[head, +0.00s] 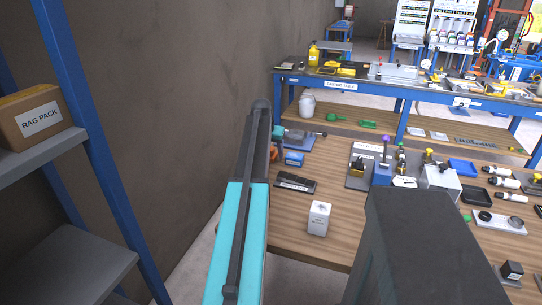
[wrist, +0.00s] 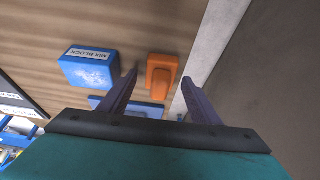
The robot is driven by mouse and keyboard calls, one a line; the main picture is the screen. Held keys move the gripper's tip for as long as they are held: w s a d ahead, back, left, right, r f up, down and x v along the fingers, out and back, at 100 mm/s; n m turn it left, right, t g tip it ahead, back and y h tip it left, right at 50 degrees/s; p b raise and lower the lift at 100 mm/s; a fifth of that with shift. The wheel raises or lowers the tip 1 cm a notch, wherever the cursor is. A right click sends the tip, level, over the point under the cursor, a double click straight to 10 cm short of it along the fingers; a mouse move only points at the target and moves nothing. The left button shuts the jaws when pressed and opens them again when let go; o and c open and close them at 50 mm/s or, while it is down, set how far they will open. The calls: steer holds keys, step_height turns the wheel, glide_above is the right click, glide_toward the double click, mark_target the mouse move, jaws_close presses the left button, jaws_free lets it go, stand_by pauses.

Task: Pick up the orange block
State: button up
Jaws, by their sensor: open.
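The orange block (wrist: 161,76) lies on the wooden table in the wrist view, with a raised part on its top. It lies between the two dark fingers of my gripper (wrist: 159,76) as seen from the wrist. The fingers are apart with nothing held. I cannot tell how far above the block the fingertips are. In the head view only a small part of the orange block (head: 274,153) shows beside my arm, which hides the rest.
A blue block labelled MIX BLOCK (wrist: 90,68) lies left of the orange block in the wrist view. Another blue item is partly hidden by the left finger. The table edge and a wall (wrist: 265,80) are close on the right. A white box (head: 319,218) stands on the table.

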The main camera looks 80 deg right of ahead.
stand_by(0.5)
steer(key=c, duration=1.2)
steer(key=shift+r, duration=0.1)
steer(key=shift+r+b, duration=0.6)
steer(key=shift+r, duration=4.3)
steer(key=o, duration=0.6)
steer(key=c, duration=0.4)
